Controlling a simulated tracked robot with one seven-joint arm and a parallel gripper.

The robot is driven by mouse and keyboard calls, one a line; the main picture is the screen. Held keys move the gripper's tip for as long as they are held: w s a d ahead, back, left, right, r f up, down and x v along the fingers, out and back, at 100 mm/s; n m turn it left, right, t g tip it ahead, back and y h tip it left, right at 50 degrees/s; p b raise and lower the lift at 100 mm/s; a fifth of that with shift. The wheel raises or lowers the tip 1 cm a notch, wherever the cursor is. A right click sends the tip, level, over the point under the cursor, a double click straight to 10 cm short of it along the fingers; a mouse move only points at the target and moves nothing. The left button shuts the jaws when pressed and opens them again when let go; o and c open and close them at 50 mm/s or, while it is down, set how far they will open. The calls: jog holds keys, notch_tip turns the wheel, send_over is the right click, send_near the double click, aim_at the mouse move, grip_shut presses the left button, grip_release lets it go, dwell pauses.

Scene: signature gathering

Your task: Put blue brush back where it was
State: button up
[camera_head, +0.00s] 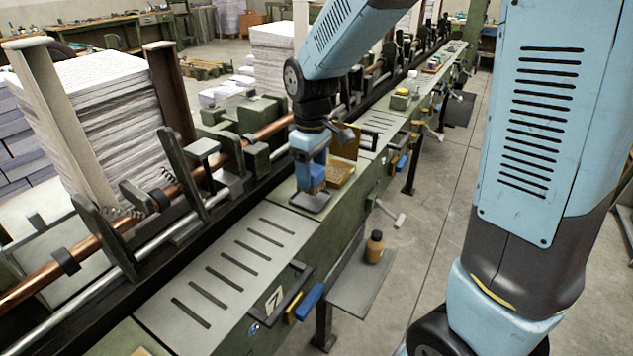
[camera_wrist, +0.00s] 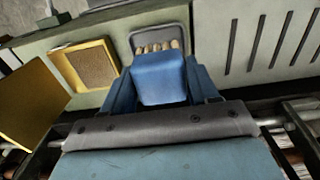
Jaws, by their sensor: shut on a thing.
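The blue brush (camera_wrist: 160,80) is between the fingers of my gripper in the wrist view, and my gripper (camera_wrist: 165,82) is shut on it. Its pale bristle tufts show past its far end, over a small grey tray (camera_wrist: 142,36). In the head view my gripper (camera_head: 311,186) points down just above the same grey tray (camera_head: 310,203) on the green machine top. I cannot tell whether the bristles touch the tray. My gripper hides most of the brush in the head view.
An open yellow box (camera_head: 340,175) with a raised lid stands right beside the tray, close to my gripper. A slotted metal plate (camera_head: 228,270) lies in front. Rails and clamps run behind. A brown bottle (camera_head: 374,247) stands on a lower shelf (camera_head: 350,293).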

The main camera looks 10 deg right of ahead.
jog(key=shift+w+a+f, duration=0.15)
jog(key=shift+w+f, duration=0.05)
jog(key=shift+f, duration=1.55)
jog(key=shift+f, duration=0.1)
jog(key=o, duration=1)
notch_tip(320, 180, up, 12)
jog(key=shift+r, duration=0.15)
